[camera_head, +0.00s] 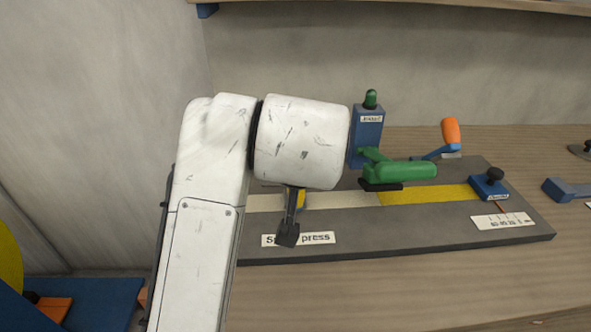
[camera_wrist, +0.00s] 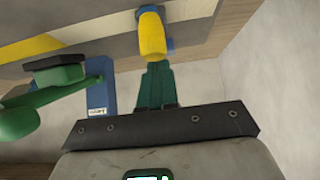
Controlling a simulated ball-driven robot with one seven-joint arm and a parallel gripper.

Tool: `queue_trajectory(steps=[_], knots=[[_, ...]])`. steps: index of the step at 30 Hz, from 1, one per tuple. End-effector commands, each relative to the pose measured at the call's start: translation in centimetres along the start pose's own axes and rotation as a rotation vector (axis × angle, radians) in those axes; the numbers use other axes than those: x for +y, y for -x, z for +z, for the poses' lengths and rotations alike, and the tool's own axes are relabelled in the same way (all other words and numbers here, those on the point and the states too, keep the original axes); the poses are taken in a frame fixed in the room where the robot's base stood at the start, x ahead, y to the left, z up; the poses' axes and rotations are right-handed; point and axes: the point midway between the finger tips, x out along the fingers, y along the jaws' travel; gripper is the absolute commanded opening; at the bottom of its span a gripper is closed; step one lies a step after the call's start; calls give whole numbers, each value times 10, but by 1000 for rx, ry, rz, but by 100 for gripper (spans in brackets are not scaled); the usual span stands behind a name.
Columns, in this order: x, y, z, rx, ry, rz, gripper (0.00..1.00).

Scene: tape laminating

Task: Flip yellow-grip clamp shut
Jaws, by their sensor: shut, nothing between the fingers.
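The yellow-grip clamp shows in the wrist view as a rounded yellow grip (camera_wrist: 152,36) joined to a blue part at the top edge. The grip points toward my fingers; its exact tilt is hard to tell. In the head view only a small yellow patch (camera_head: 301,199), apparently this grip, shows beside my wrist; my arm hides the rest. My gripper (camera_wrist: 156,68) is shut and empty, its dark green fingers just short of the grip's rounded end. I cannot tell whether they touch. In the head view my wrist hangs over the left part of the dark base board (camera_head: 400,232).
A blue block with a black knob (camera_head: 495,175) sits at the strip's right end. The front table is clear.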

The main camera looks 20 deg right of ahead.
Motion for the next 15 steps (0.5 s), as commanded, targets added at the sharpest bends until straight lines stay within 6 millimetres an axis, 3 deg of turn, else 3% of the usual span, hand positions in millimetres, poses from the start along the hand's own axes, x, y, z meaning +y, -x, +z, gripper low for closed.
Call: queue_trajectory(steps=[3,15], knots=[[0,-4,9,40,2,1,0],[0,-5,15,69,1,1,0]])
